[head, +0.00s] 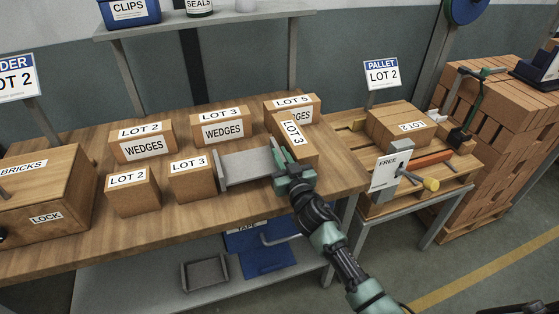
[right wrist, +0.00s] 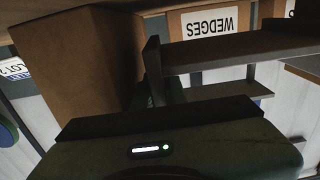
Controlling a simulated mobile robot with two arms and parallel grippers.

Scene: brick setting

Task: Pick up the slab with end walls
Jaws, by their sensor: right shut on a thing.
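The slab with end walls (head: 247,165) is a grey plate with an upright wall at its left end. It is at the middle of the wooden bench, between cardboard boxes; I cannot tell whether it touches the bench top. My right gripper (head: 284,158) is shut on its right end, and the fingers hide most of that end wall. In the right wrist view the slab (right wrist: 240,48) runs off to the right, dark, with an end wall (right wrist: 152,68) close to the gripper body. My left gripper is not in view.
A LOT 3 box (head: 188,180) stands just left of the slab, and another LOT 3 box (head: 296,137) stands close to my right gripper. WEDGES boxes (head: 222,127) stand behind. A pallet (head: 440,178) with a FREE sign (head: 388,174) is at the right. The bench's front strip is clear.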

